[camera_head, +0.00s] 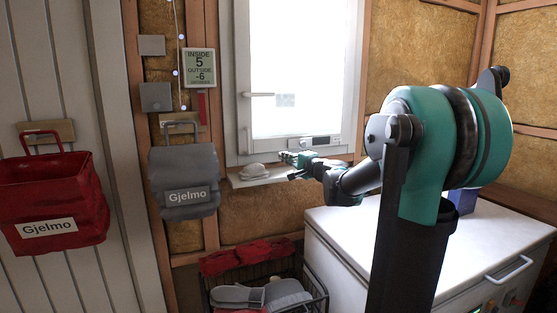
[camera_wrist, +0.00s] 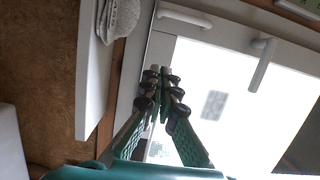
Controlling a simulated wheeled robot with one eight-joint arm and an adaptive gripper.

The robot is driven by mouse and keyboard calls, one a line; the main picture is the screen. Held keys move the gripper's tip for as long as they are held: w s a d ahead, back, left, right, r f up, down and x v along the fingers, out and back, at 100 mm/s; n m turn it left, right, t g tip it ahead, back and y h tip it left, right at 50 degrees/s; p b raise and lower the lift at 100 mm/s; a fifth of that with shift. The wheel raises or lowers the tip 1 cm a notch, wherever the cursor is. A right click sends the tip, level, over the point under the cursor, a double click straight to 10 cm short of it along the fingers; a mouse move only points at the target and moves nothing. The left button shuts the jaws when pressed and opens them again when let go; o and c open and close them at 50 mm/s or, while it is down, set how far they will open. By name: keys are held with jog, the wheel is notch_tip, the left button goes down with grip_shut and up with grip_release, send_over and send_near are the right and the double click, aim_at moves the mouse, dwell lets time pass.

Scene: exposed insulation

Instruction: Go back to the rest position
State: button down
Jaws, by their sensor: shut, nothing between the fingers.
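My gripper (camera_head: 287,158) is at the end of my teal and black arm, which reaches left from the right side of the head view. It is in front of the lower part of the window, above and to the right of a small whitish object on the sill. In the wrist view the two fingers of my gripper (camera_wrist: 160,72) are together with nothing between them. The gripper appears clear of the sill and the window frame, though the exact gap is hard to tell.
The window (camera_head: 292,80) has a handle and a white sill (camera_head: 262,179) bearing the whitish object (camera_head: 252,171). A white chest (camera_head: 345,228) stands below my arm. A wire basket (camera_head: 318,290) holds red and grey items. A red bag (camera_head: 55,190) and a grey bag (camera_head: 185,165) hang left.

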jog(key=s+a+f+n+g+h, duration=0.1)
jog(key=s+f+n+g+h, duration=0.45)
jog(key=s+f, duration=1.55)
jog(key=s+d+f+n+g+h, duration=0.2)
jog(key=s+d+f+n, duration=0.1)
jog(key=s+d+f, duration=0.2)
jog(key=s+d+f+n+g+h, duration=0.2)
jog(key=s+d+f, duration=0.4)
jog(key=s+f, duration=0.3)
jog(key=s+n+g, duration=0.1)
jog(key=s, duration=0.2)
jog(key=shift+d, duration=0.25)
jog(key=shift+g, duration=0.25)
